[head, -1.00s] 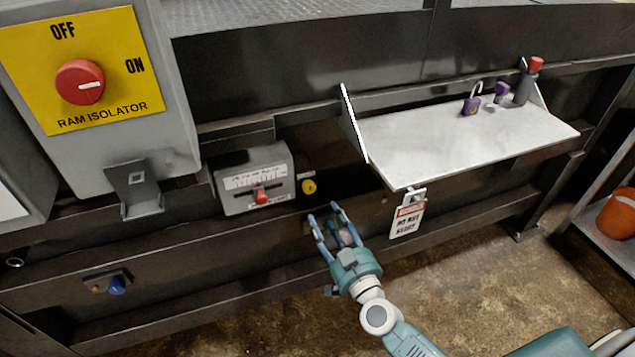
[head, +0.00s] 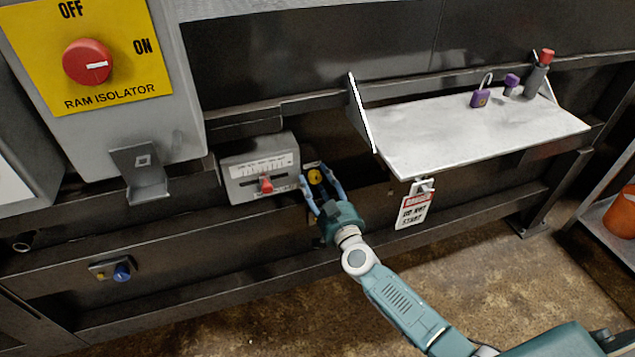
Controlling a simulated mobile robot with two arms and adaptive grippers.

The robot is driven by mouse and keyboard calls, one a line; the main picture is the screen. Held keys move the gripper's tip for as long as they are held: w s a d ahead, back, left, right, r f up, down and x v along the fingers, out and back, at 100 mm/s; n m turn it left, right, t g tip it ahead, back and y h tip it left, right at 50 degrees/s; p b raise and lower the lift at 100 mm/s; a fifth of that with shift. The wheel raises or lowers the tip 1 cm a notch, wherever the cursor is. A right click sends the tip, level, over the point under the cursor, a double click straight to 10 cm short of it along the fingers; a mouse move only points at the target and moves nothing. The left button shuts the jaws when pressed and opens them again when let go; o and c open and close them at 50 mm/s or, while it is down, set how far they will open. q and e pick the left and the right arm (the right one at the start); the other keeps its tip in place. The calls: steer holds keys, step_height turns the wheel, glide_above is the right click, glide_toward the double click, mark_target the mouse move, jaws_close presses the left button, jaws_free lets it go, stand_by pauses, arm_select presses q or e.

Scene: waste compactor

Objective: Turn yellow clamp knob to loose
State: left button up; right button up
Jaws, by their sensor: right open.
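The yellow clamp knob (head: 315,176) is a small round knob on the dark machine front, just right of a grey box with a red slider. My right gripper (head: 319,179) is open, with one blue finger on each side of the knob. The knob shows between the fingertips. I cannot tell whether the fingers touch it. The label by the knob is partly hidden and too small to read. My left gripper is not in view.
The grey slider box (head: 259,178) stands close to the left of the gripper. A metal shelf (head: 420,145) with a purple padlock (head: 480,98) juts out at right, with a hanging tag (head: 414,209) below. A blue knob (head: 122,271) sits lower left.

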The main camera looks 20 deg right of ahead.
steer(key=c, duration=1.1)
steer(key=m, duration=0.4)
steer(key=m+b, duration=0.1)
steer(key=m, duration=0.3)
steer(key=shift+f+m, duration=0.1)
steer(key=shift+m, duration=0.2)
steer(key=shift+c, duration=0.3)
steer(key=m+b, duration=0.1)
steer(key=m, duration=0.3)
steer(key=shift+m+h, duration=0.3)
steer(key=m+b, duration=0.1)
steer(key=m, duration=0.3)
steer(key=shift+m, duration=0.4)
